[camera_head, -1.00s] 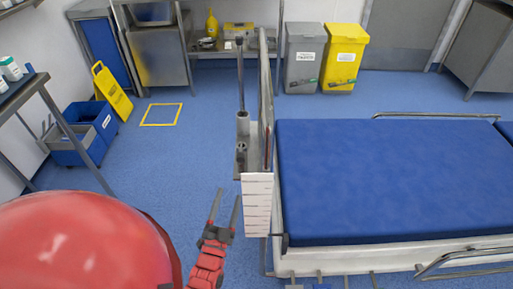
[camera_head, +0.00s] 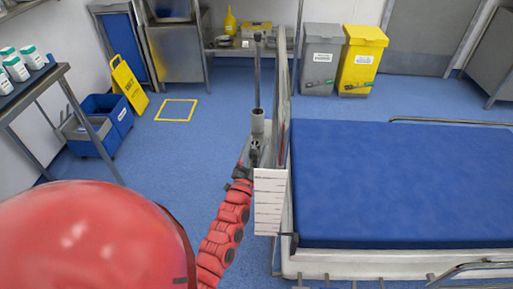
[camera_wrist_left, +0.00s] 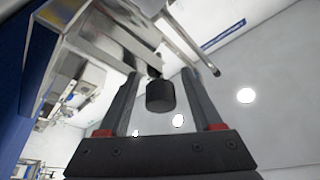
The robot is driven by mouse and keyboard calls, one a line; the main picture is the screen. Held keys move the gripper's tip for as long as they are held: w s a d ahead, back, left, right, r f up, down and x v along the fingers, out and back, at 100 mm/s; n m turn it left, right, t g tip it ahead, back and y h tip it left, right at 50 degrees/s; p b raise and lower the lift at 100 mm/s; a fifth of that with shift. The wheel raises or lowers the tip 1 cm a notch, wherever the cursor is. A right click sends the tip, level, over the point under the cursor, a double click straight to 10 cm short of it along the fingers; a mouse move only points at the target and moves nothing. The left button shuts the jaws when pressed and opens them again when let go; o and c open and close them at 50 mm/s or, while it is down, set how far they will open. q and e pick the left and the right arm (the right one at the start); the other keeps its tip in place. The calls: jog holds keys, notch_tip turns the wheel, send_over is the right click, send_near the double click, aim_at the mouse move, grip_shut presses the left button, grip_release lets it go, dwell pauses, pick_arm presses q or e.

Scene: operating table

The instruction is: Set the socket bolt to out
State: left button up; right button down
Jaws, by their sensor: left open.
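The socket bolt shows as a dark round knob (camera_wrist_left: 160,96) in the left wrist view, with a thin stem behind it. It sits on a metal socket (camera_head: 257,125) at the end of the bed, which holds an upright pole. My left gripper (camera_head: 247,160) is up at the socket in the head view. Its fingers (camera_wrist_left: 159,78) are open in the wrist view, one on each side of the knob, with gaps visible. The head view does not show the knob clearly. My right gripper is not in view.
The bed with its blue mattress (camera_head: 390,180) lies to the right of the socket. A white striped panel (camera_head: 270,200) stands just right of my left arm. Blue floor (camera_head: 170,155) is clear to the left. A table (camera_head: 30,85) with bottles is at far left.

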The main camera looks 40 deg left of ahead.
pick_arm(q)
jog(key=shift+w+r, duration=0.15)
jog(key=shift+w, duration=0.1)
grip_shut()
dwell(1.4)
